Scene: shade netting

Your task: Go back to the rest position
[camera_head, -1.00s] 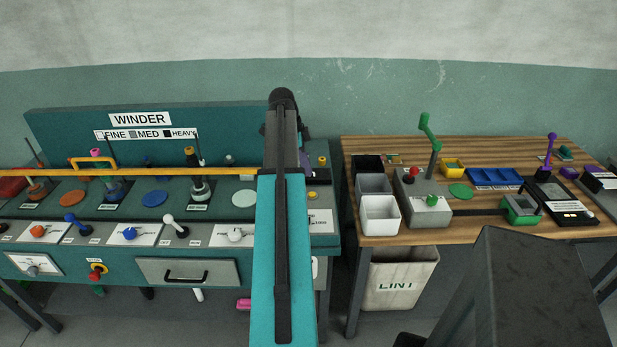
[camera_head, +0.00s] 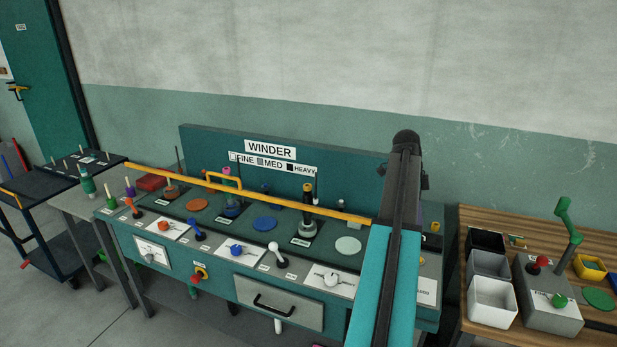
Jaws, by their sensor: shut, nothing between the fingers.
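My arm (camera_head: 385,285) rises from the bottom of the head view, right of centre, as a teal link with a dark strip. It ends in a black rounded joint (camera_head: 406,143) in front of the right end of the winder's back panel. Dark parts of my arm show just beside and behind that joint. My gripper itself cannot be made out; the arm hides whatever lies behind it. I see nothing carried.
The winder bench (camera_head: 225,262) with a long yellow bar (camera_head: 290,203), knobs and levers fills the middle. A wooden table (camera_head: 490,222) with bins and a green crank (camera_head: 567,220) stands right. A dark cart (camera_head: 30,185) stands left. Floor is free at lower left.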

